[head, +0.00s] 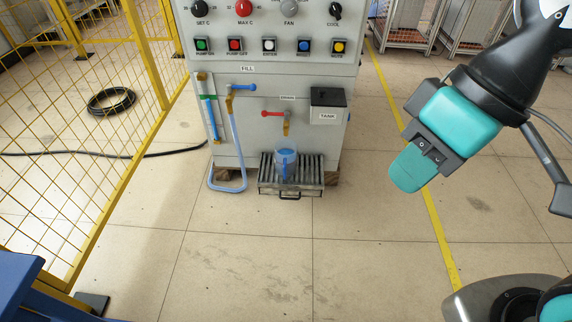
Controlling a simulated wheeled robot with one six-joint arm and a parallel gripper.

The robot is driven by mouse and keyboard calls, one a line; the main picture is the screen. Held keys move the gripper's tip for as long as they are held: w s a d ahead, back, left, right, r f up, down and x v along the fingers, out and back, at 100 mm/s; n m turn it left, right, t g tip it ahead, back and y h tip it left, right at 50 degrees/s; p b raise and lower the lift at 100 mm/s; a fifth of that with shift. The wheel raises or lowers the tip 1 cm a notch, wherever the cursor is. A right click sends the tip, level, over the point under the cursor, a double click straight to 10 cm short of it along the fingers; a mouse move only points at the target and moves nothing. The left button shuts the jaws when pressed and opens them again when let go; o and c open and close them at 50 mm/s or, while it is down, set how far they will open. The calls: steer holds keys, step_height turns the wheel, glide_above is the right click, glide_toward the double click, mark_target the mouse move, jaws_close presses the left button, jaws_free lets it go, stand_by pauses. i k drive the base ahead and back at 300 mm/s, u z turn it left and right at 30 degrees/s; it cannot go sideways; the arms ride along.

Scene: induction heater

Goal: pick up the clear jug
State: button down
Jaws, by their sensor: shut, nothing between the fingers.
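The clear jug (286,161) looks bluish and see-through. It stands upright on a dark slatted grate (267,179) at the foot of the grey heater cabinet, below the drain tap with the red handle (273,114). A blue handle shows on its front side. My gripper (406,170) is at the right, in the air over the floor, well apart from the jug. It is shut and empty, seen from its back, so its fingertips are partly hidden.
The grey cabinet (250,136) has knobs, buttons, a blue-handled fill tap (241,88) and a hose (239,150). A yellow mesh fence (100,193) stands at left. A black cable coil (111,101) lies behind it. The floor before the grate is clear.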

mark_target(285, 150)
steer(key=k, duration=1)
steer(key=u, duration=1.6)
steer(key=i, duration=1.25)
steer(key=z, duration=1.85)
steer(key=i, duration=1)
steer(key=u, duration=0.05)
